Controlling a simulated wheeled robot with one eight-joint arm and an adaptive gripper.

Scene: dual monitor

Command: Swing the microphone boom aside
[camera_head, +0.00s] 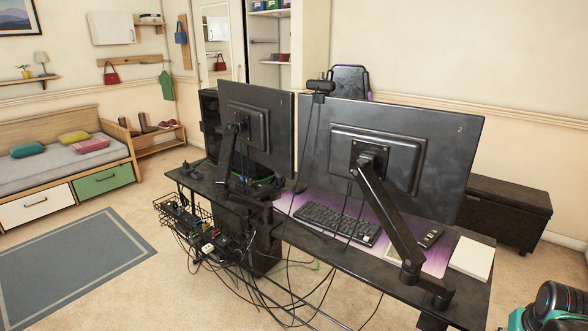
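I cannot make out a microphone or a separate microphone boom. A black jointed arm (390,215) rises from a clamp at the desk's near right edge to the back of the right monitor (450,135), which is marked 2. Another black arm (226,155) holds the left monitor (262,100) from behind. A small black device (320,86), like a webcam, sits at the top left corner of the right monitor, with a cable hanging down.
The dark desk (340,255) carries a keyboard (338,222), a purple mat (437,262), a small remote-like device (431,237) and a white pad (471,258). Loose cables (285,290) hang below its near edge from a wire basket (180,212). Open carpet lies left, beside a grey rug (70,265).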

